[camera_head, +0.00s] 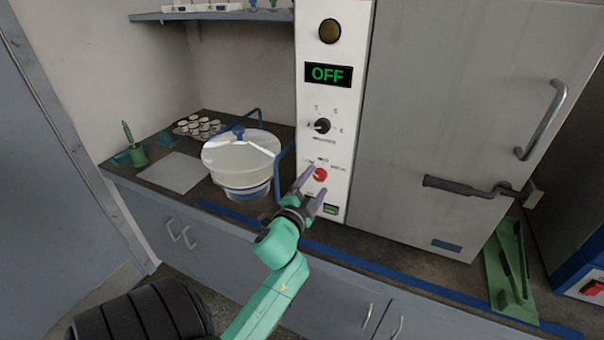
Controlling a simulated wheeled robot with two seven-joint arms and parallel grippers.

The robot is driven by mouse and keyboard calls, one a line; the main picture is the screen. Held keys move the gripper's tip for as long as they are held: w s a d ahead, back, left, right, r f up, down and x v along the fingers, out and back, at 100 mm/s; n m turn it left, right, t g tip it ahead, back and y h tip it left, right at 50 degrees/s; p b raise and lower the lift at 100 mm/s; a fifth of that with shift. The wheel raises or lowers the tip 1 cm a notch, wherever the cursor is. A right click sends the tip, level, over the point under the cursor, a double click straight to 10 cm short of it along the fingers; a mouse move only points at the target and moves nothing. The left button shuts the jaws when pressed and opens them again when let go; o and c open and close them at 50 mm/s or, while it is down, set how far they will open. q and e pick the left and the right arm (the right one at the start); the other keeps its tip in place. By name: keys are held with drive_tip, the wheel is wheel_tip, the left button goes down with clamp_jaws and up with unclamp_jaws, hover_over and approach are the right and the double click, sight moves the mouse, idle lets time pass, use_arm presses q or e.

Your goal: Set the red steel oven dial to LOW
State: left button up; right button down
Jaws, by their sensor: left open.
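The red dial (320,174) is on the lower part of the white control panel (335,105) at the left of the steel oven (440,110). Small printed labels surround it, too blurred to read fully. A display (328,75) above reads OFF in green. My right gripper is not in view.
A sieve shaker (240,160) with blue bars stands close left of the panel. A grey mat (172,172), a cup tray (198,127) and a green holder (137,153) lie further left. The oven door handle (541,120) and latch (480,187) stick out at right, above a green tray (490,276).

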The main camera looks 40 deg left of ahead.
use_arm(q)
drive_tip(key=b+v, duration=0.2)
drive_tip(key=v, duration=1)
drive_tip(key=shift+b, duration=0.4)
